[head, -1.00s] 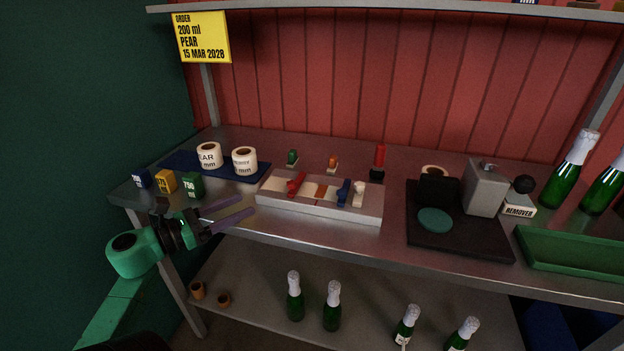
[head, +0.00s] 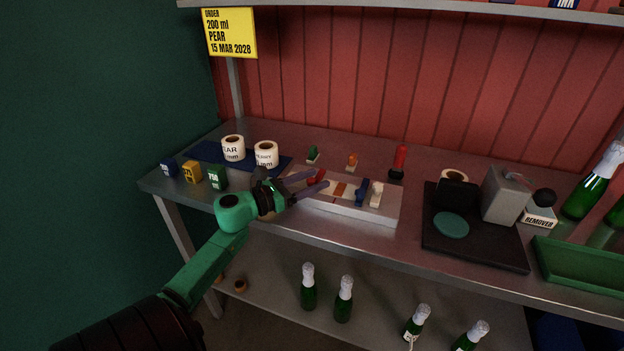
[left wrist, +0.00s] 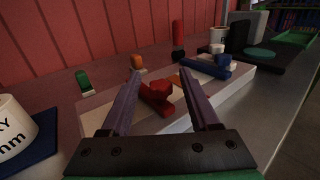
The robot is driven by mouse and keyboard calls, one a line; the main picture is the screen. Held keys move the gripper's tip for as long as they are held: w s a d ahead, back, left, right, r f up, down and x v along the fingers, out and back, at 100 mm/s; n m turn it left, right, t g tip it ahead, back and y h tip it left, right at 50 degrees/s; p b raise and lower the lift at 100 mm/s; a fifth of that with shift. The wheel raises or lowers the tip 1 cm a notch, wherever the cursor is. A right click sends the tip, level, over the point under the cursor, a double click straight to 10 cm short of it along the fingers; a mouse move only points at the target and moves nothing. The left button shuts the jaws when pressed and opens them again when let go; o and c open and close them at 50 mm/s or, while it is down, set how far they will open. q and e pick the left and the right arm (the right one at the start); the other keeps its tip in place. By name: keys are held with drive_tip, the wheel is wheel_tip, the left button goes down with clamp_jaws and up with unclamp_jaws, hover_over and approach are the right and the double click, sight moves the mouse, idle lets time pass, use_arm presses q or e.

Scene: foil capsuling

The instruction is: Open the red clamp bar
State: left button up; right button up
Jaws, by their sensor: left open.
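The red clamp bar (head: 317,177) sits on the left part of the pale clamp block (head: 350,209). In the left wrist view the red clamp bar (left wrist: 157,97) shows between my two fingers, with its knob end raised. My left gripper (head: 318,183) is open over the left end of the block, its fingers on either side of the bar and apart from it as far as I can tell. A blue clamp (head: 361,193) and a white clamp (head: 376,194) stand on the block's right part. My right gripper is out of view.
Two label rolls (head: 266,154) stand on a blue mat behind my left wrist. Green, orange and red handled stamps (head: 399,161) stand behind the block. A black tray (head: 478,250) with a grey box (head: 503,199) is to the right. Bottles (head: 308,287) stand on the lower shelf.

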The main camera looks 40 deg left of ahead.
use_arm(q)
clamp_jaws()
idle(1.3)
